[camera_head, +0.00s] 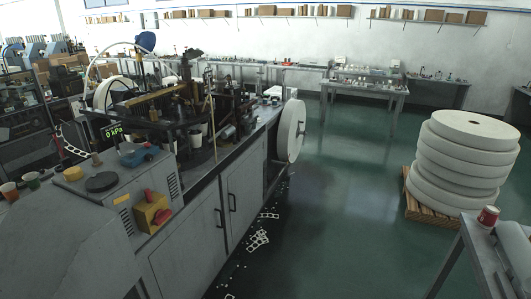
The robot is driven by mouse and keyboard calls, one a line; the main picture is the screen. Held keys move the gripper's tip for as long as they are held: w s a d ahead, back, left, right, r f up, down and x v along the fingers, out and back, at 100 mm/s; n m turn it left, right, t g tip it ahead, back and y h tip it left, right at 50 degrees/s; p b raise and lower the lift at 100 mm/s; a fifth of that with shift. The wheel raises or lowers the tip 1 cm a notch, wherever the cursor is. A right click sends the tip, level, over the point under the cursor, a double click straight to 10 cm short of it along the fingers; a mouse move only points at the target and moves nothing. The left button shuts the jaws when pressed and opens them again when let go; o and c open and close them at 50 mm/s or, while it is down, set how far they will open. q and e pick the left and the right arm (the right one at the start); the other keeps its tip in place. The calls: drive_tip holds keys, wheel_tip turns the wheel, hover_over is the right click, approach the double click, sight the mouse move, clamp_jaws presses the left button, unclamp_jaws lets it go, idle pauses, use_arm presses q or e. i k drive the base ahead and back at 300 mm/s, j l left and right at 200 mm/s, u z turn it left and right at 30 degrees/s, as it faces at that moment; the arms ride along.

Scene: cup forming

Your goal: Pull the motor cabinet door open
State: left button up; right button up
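The forming machine's long grey base has two cabinet doors on its side facing the aisle. The nearer door (186,252) has a dark vertical handle (220,219) near its right edge. The farther door (246,190) has a dark vertical handle (232,202) near its left edge. Both doors look closed and flush with the base. I cannot tell from the picture which one is the motor cabinet door. Neither of my grippers shows in this view.
A yellow box with a red switch (152,212) sits above the nearer door. A large white roll (290,131) hangs beyond the doors. White scraps (258,239) litter the floor. Stacked rolls (463,165) stand on a pallet at right. The green aisle between is clear.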

sight(183, 258)
drive_tip(key=i+l+z, duration=0.1)
drive_tip(key=i, duration=0.55)
drive_tip(key=i+l+z, duration=0.15)
drive_tip(key=i, duration=0.45)
